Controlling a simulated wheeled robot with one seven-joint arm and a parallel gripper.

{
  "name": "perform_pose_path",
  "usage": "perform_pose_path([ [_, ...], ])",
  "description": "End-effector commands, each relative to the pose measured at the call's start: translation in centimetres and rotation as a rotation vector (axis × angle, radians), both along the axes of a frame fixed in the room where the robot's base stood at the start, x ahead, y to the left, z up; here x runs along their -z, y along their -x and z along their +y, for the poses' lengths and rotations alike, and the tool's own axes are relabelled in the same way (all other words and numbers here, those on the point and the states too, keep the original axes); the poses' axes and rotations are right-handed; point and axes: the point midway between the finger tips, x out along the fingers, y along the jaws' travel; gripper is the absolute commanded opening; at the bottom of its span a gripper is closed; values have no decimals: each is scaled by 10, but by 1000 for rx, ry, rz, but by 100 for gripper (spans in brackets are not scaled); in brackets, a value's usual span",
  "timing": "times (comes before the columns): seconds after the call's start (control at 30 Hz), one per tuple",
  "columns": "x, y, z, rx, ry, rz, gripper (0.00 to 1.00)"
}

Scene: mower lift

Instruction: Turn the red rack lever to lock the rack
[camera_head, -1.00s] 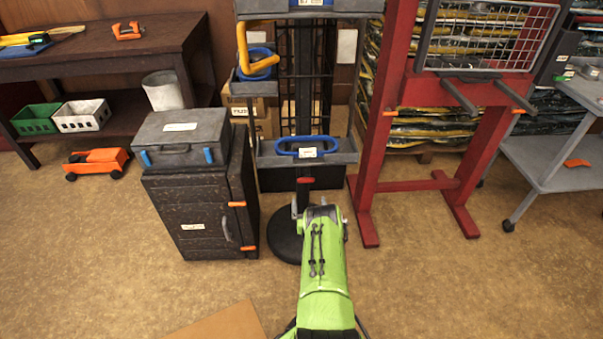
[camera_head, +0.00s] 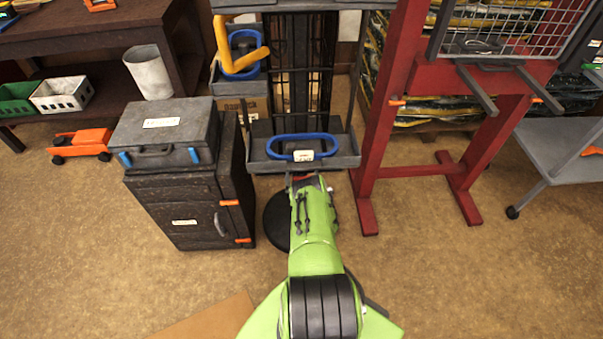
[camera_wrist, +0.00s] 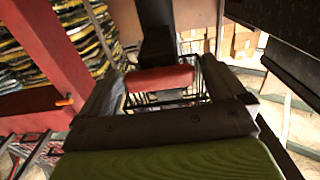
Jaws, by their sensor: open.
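The red rack lever (camera_head: 303,177) shows as a small strip just below the rack's lower tray in the head view, mostly hidden by my arm. In the wrist view the red lever (camera_wrist: 160,78) lies crosswise between the fingers of my gripper (camera_wrist: 162,88). My gripper is open; the fingers stand to either side, and I cannot tell whether they touch the lever. The gripper in the head view (camera_head: 308,183) is at the front of the rack, below the tray. The black rack (camera_head: 300,85) stands upright with a lower grey tray (camera_head: 345,161) holding a blue loop.
A dark cabinet (camera_head: 188,205) with a grey case (camera_head: 165,127) on top stands left of the rack. A red frame (camera_head: 376,130) with prongs stands close on the right. Floor is free at lower right.

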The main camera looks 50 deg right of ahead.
Motion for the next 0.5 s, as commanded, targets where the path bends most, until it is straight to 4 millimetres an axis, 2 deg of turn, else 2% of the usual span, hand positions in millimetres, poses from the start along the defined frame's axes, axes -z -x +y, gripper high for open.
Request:
perform_pose_path([
  [0.07,0,0,0,0,0,0,96],
  [0.3,0,0,0,0,0,0,60],
  [0.4,0,0,0,0,0,0,47],
  [0.5,0,0,0,0,2,2,47],
])
